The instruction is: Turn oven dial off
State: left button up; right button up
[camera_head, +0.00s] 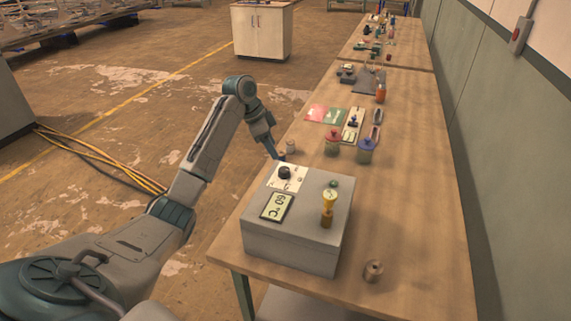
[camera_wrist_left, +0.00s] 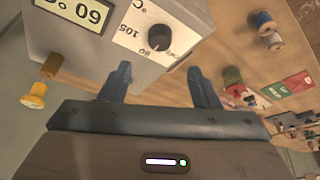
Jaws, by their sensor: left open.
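The oven (camera_head: 297,245) is a grey box on the near end of the wooden bench. Its top carries a black round dial (camera_head: 285,172) on a white scale plate and a display (camera_head: 277,206) reading 60 °C. In the left wrist view the dial (camera_wrist_left: 159,37) sits beyond the gap between my fingertips, with "105" printed beside it. I cannot tell the dial's exact setting. My right gripper is not in view.
A small spool (camera_head: 373,271) lies at right. The bench's right side is mostly clear.

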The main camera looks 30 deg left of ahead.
pick_arm(q)
jog(key=p, duration=0.2)
send_over(284, 170)
jog(key=s+a, duration=0.2)
notch_tip(284, 170, down, 4)
jog(key=shift+w+f, duration=0.1)
jog(key=shift+f, duration=0.05)
jog(key=p+x, duration=0.1)
jog(key=x, duration=0.3)
jog(key=shift+w+d+f, duration=0.15)
jog(key=shift+w+f, duration=0.15)
jog(key=shift+f, duration=0.2)
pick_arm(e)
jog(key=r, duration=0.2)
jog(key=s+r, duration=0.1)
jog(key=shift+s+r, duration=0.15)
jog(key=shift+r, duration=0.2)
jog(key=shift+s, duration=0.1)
pick_arm(q)
jog(key=c, duration=1)
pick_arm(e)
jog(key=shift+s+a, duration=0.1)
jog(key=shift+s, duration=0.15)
